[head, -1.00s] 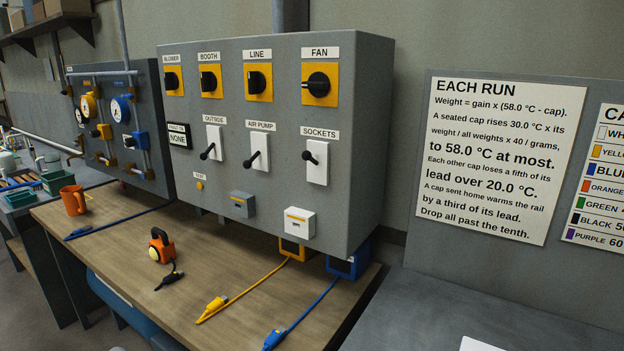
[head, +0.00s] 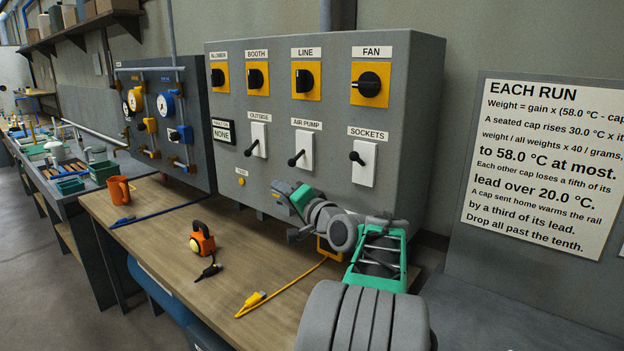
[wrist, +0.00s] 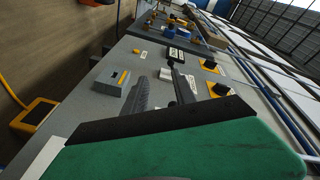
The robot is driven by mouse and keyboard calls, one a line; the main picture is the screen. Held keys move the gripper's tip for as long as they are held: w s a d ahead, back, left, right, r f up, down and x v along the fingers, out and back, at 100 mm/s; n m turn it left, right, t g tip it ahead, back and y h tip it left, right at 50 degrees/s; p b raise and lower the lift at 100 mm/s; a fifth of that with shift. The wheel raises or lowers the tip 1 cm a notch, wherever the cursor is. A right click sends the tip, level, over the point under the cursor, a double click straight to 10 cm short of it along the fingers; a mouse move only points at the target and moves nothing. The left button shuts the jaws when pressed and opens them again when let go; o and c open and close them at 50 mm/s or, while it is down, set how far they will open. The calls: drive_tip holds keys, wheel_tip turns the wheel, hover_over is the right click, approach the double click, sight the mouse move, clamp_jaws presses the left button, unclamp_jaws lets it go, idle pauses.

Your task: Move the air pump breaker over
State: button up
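The air pump breaker (head: 306,146) is a white plate with a black lever under the AIR PUMP label on the grey panel. Its lever points down and to the left. My gripper (head: 284,194) is in front of the panel, below and slightly left of this breaker, and seems apart from its lever. In the wrist view the two dark fingers (wrist: 160,90) stand apart, with part of the panel visible between them. The breaker cannot be clearly picked out there.
The OUTSIDE breaker (head: 259,137) is to the left and the SOCKETS breaker (head: 364,165) to the right. Rotary knobs, including FAN (head: 369,85), sit above. An orange padlock-like object (head: 202,240) and a yellow cable (head: 285,287) lie on the wooden bench (head: 165,255).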

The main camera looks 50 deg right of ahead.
drive_tip(key=m+t+h, duration=0.1)
drive_tip(key=m+h, duration=0.1)
approach(294, 165)
drive_tip(key=w, duration=0.1)
drive_tip(key=shift+w+d+r+y+p, duration=0.2)
drive_tip(key=shift+w+d+y+p, duration=0.1)
drive_tip(key=shift+w+d, duration=0.15)
drive_tip(key=p+x, duration=0.3)
drive_tip(key=x, duration=0.4)
drive_tip(key=shift+w, duration=0.1)
clamp_jaws()
drive_tip(key=n, duration=0.1)
drive_tip(key=f+n+t, duration=0.1)
drive_tip(key=shift+d+n, duration=0.3)
drive_tip(key=shift+d, duration=0.05)
drive_tip(key=shift+o, duration=1.7)
unclamp_jaws()
